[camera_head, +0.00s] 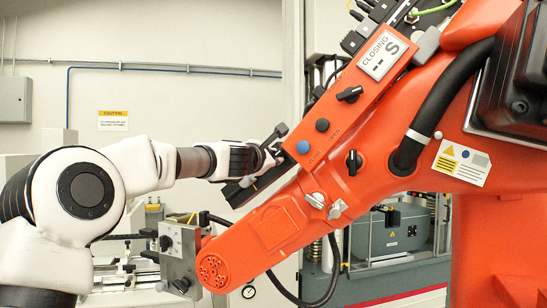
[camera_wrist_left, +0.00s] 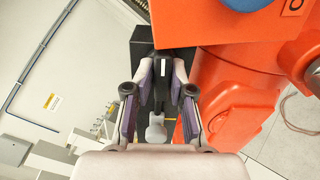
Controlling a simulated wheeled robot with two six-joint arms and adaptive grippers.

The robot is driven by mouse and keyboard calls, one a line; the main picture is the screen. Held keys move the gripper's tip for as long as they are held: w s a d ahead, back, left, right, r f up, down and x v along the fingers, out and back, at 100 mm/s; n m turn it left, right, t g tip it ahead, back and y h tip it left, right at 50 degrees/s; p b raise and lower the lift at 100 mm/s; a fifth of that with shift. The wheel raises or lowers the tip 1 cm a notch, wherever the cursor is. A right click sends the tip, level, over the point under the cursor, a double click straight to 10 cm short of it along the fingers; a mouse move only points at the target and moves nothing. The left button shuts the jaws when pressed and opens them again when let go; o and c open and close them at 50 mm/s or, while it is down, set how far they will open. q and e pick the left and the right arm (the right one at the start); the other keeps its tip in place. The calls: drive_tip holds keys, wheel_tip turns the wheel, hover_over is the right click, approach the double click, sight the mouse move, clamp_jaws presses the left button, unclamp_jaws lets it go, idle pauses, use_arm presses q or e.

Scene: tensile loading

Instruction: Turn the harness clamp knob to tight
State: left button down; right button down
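My left gripper (camera_head: 268,156) reaches in from the left to a black block (camera_head: 240,194) at the left edge of the orange arm's panel. In the left wrist view, the fingers of the left gripper (camera_wrist_left: 162,68) stand on both sides of a narrow dark part with a grey rounded end (camera_wrist_left: 156,129). The dark part nearly fills the gap; I cannot tell whether the fingers press on it. I cannot tell if it is the harness clamp knob. Two black knobs, an upper one (camera_head: 349,94) and a lower one (camera_head: 353,162), sit farther right on the orange arm. My right gripper is not in view.
The large orange arm (camera_head: 262,230) fills the right side. Its panel carries a blue button (camera_head: 303,147), a dark button (camera_head: 322,125) and a display reading "CLOSING" (camera_head: 380,55). A grey fixture (camera_head: 180,255) stands at its lower left end. A thick black cable (camera_head: 445,95) runs along it.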

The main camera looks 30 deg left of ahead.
use_arm(q)
drive_tip(key=shift+d+r, duration=0.1)
drive_tip(key=shift+r, duration=0.05)
drive_tip(key=shift+m, duration=0.5)
drive_tip(key=m, duration=0.4)
drive_tip(key=shift+r, duration=0.1)
drive_tip(key=c, duration=1.4)
unclamp_jaws()
drive_tip(key=shift+o, duration=1.4)
drive_tip(key=shift+w, duration=0.1)
drive_tip(key=shift+w+d+f, duration=0.1)
drive_tip(key=shift+f, duration=0.1)
